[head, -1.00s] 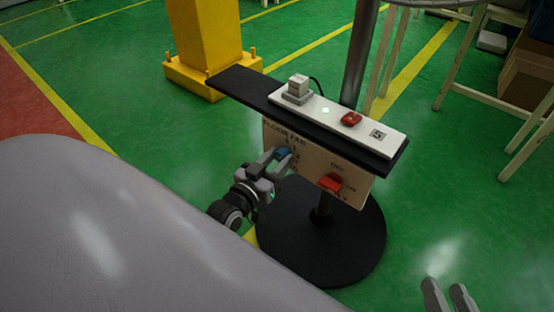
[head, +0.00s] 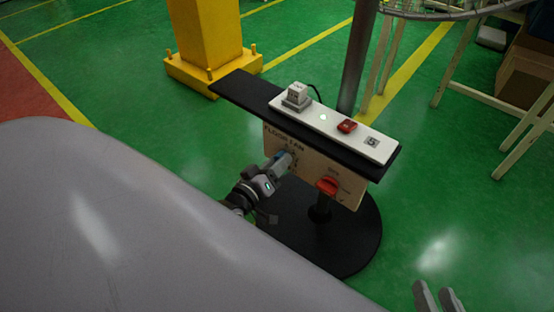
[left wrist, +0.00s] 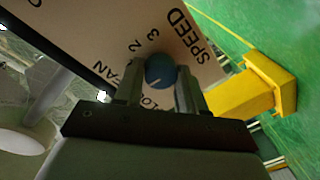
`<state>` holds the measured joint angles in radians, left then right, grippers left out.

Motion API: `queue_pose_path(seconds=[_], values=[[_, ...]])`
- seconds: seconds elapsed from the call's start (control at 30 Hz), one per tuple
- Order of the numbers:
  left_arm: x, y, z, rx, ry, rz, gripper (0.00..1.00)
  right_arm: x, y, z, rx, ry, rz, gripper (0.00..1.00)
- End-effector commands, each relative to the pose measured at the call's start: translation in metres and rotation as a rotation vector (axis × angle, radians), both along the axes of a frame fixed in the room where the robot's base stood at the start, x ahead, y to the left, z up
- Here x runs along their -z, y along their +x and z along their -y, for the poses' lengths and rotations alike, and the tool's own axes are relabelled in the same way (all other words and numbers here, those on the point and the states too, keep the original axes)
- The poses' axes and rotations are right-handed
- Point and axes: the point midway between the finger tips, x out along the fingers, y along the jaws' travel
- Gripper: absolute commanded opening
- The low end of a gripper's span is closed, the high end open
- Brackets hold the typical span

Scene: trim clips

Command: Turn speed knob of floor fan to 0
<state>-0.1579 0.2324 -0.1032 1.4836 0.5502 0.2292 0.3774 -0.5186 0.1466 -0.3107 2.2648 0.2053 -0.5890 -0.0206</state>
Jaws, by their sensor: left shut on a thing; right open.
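The beige floor fan panel (head: 345,198) hangs under a black shelf on a stand. Its blue speed knob (left wrist: 160,70) sits between the fingers of my left gripper (left wrist: 157,85), which is shut on it. In the head view this left gripper (head: 284,162) reaches the panel's left part and hides most of the knob. The wrist view shows a pale mark on the knob's lower side; I cannot tell which number it points to. The printed 2, 3 and SPEED show beside the knob; other digits are partly hidden. My right gripper (head: 437,297) is open and empty at the bottom right.
A red switch (head: 327,187) is on the panel's right part. On the black shelf (head: 240,88) lies a white strip (head: 360,143) with a plug, a green light and a red button. A yellow post (head: 207,35) stands behind.

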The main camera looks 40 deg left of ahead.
Motion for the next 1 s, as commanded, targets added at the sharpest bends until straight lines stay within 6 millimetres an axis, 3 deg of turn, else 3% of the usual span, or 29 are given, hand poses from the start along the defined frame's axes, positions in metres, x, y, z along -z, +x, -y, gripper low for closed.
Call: queue_pose_path(seconds=[0.73, 0.77, 0.83, 1.0], values=[[0.0005, -0.0003, -0.0008, -0.001, -0.105, -0.009, 0.09, -0.0014, -0.0006, 0.0039, 0.007, -0.026, 0.004, 0.43], [0.0005, -0.0003, -0.0008, -0.002, -0.105, -0.01, 0.43, -0.0013, -0.0006, 0.004, 0.007, -0.026, 0.003, 0.43], [0.0006, -0.0003, -0.0007, -0.001, -0.104, -0.009, 0.65, -0.0011, -0.0008, 0.004, 0.007, -0.025, 0.003, 0.43], [0.0004, -0.0002, -0.0005, -0.001, -0.103, -0.009, 0.65, -0.0008, -0.001, 0.0041, 0.007, -0.026, 0.002, 0.43]])
